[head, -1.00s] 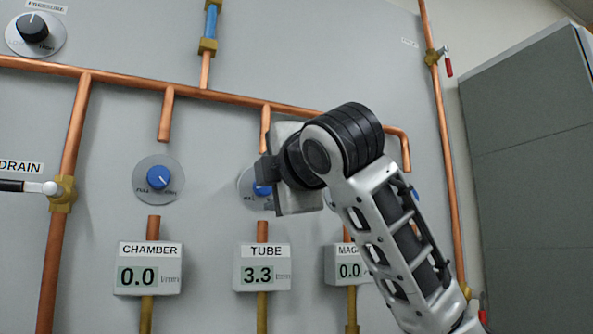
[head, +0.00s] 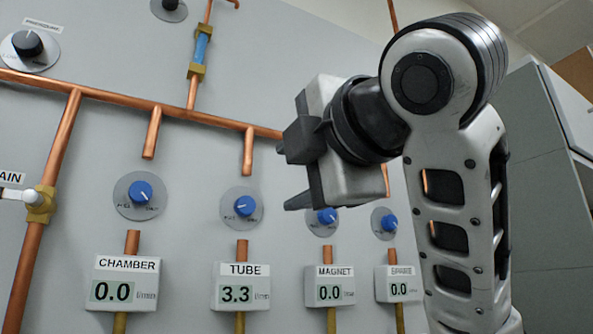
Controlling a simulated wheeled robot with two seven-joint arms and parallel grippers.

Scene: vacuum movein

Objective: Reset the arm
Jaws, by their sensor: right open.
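My right arm comes in from the lower right in the head view. Its gripper (head: 293,172) is open and empty, with dark fingers pointing left. It hangs in front of the panel, apart from the knobs, and hides part of the copper pipe. The blue TUBE knob (head: 245,206) is left of the gripper, and the blue MAGNET knob (head: 327,215) shows just below it. The blue CHAMBER knob (head: 140,192) is further left. The TUBE display (head: 238,294) reads 3.3. The CHAMBER display (head: 112,291) and MAGNET display (head: 329,292) read 0.0. My left gripper is not in view.
A fourth display (head: 398,289) at the right reads 0.0, under another blue knob (head: 384,223). A drain valve (head: 40,203) sits at the left edge. A black pressure knob (head: 28,43) is at the upper left. A grey cabinet (head: 545,160) stands at the right.

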